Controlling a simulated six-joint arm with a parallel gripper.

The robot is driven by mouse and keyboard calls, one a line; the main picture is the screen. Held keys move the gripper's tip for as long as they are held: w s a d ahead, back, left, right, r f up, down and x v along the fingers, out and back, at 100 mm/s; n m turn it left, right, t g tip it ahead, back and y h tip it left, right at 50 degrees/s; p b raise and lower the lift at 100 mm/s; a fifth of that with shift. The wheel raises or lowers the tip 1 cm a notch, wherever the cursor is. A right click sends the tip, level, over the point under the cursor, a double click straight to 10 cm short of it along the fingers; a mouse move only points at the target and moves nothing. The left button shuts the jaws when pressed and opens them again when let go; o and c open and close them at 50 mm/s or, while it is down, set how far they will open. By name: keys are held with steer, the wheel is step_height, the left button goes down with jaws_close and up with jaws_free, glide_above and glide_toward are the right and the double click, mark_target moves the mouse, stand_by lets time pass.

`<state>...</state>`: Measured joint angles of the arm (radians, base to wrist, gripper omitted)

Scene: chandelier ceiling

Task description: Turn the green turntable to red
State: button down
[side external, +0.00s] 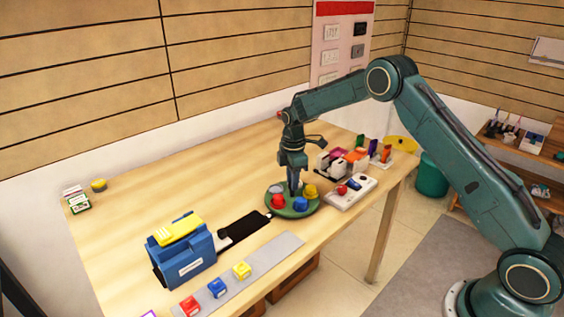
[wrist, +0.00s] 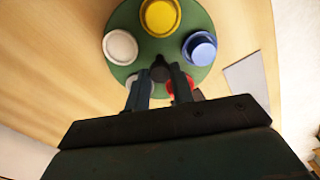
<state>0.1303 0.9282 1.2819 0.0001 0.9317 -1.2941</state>
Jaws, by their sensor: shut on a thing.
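The green turntable (side external: 290,213) lies flat on the wooden table and also shows in the wrist view (wrist: 197,15). It carries a red piece (side external: 278,202), a blue piece (side external: 300,204), a yellow piece (side external: 310,191) and a pale piece (side external: 277,188) around its rim. In the wrist view, the yellow piece (wrist: 160,16) is at the top, the white one (wrist: 120,46) left, the blue one (wrist: 200,48) right and the red one (wrist: 180,88) lower right, partly hidden. My gripper (side external: 294,192) points down at the turntable's middle, its fingers closed on the dark central knob (wrist: 160,69).
A white control box (side external: 350,192) stands close right of the turntable, with a rack of colored items (side external: 345,160) behind it.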

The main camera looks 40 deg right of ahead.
steer(key=shift+r, duration=0.1)
stand_by(0.4)
steer(key=c, duration=1.2)
jaws_free()
step_height(320, 180, up, 14)
